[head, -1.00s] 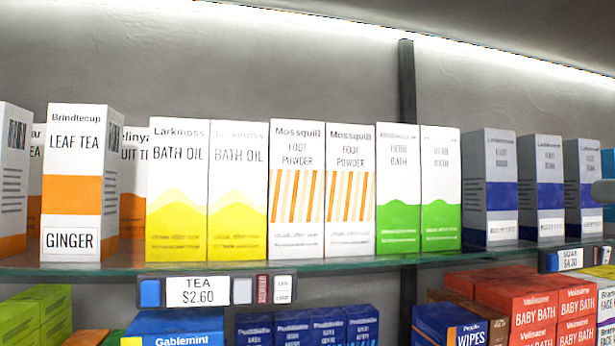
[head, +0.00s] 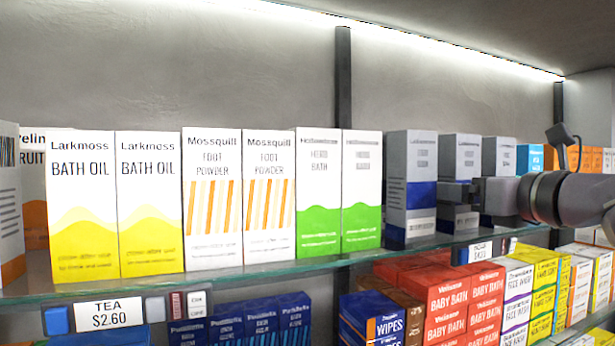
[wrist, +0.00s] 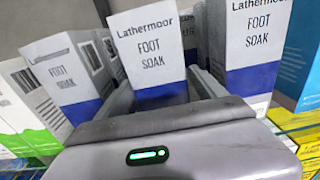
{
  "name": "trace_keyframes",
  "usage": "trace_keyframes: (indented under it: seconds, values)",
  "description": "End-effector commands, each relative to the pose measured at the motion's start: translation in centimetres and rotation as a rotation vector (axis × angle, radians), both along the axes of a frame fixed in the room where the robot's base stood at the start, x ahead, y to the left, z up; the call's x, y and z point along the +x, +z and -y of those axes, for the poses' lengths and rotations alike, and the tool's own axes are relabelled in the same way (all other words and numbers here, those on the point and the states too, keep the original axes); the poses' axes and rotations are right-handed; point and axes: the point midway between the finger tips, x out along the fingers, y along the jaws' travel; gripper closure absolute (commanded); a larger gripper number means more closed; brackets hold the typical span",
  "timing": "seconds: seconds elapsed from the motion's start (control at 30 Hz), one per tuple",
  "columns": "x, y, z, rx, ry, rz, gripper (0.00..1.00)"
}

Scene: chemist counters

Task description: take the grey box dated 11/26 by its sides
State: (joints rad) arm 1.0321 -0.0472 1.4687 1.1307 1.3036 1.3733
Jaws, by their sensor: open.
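Three grey-and-blue foot soak boxes stand upright on the glass shelf in the head view: a left one (head: 409,170), a middle one (head: 460,153) and a right one (head: 498,155). No 11/26 date is readable on any of them. My gripper (head: 462,193) is open in front of the middle box and hides part of it and of the right one. In the wrist view the middle box (wrist: 151,50) shows between the fingers of my gripper (wrist: 165,93); contact cannot be told. The left box (wrist: 62,75) and right box (wrist: 255,45) flank it.
Green-and-white herb bath boxes (head: 361,190) stand left of the grey boxes. A blue box (head: 530,157) stands to the right. The shelf edge (head: 400,262) carries price tags.

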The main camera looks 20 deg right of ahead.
Motion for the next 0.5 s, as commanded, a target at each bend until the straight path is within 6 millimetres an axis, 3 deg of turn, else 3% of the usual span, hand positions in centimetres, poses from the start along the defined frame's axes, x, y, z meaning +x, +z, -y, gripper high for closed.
trace_keyframes:
  seconds: [0.1, 0.43, 0.5]
  values:
    - [-0.05, -0.07, 0.03, 0.0, -0.001, 0.0, 0.24]
    - [-0.07, -0.07, 0.04, 0.0, -0.001, 0.0, 0.89]
    - [-0.08, -0.06, 0.04, 0.0, -0.001, 0.0, 0.9]
